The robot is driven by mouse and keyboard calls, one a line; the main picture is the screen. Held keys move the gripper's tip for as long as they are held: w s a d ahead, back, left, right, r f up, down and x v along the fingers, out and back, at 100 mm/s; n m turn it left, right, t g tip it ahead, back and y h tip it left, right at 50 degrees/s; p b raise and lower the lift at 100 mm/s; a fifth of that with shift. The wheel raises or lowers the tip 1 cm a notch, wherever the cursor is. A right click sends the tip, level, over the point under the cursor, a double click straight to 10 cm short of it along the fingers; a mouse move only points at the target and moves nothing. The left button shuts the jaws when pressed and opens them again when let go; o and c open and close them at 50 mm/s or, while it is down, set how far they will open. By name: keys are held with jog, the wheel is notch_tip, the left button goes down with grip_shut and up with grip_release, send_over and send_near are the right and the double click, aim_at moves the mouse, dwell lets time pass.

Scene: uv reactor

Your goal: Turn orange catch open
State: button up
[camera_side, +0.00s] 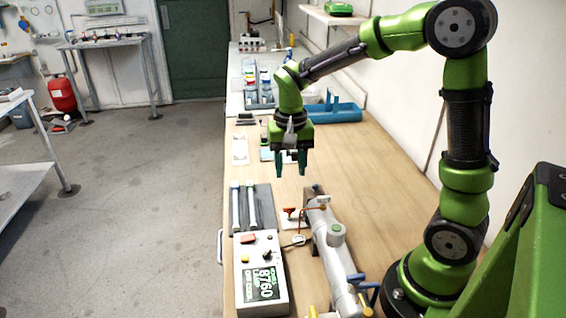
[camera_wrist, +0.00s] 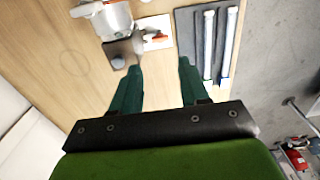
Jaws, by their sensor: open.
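The reactor (camera_side: 337,245) is a grey-white cylinder lying lengthwise on the wooden bench. Its far end also shows at the top of the wrist view (camera_wrist: 115,18). A small orange part (camera_side: 322,207) sits at its far end; I cannot tell for certain that this is the catch. Beside it, a red-orange handle (camera_side: 290,210) stands on a small white plate, which also shows in the wrist view (camera_wrist: 157,42). My gripper (camera_side: 291,174) points down above the bench, beyond the reactor's far end. Its teal fingers (camera_wrist: 160,75) are apart with nothing between them.
A white control box (camera_side: 262,275) with a display stands left of the reactor. Two white tubes (camera_side: 243,207) lie on a dark mat behind it. A blue lever (camera_side: 366,283) is at the reactor's near end.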

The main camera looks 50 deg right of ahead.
aim_at(289, 207)
notch_tip(289, 207, down, 11)
jog(key=shift+f, duration=0.1)
dwell(0.3)
jog(key=c, duration=0.8)
jog(key=shift+o, duration=0.2)
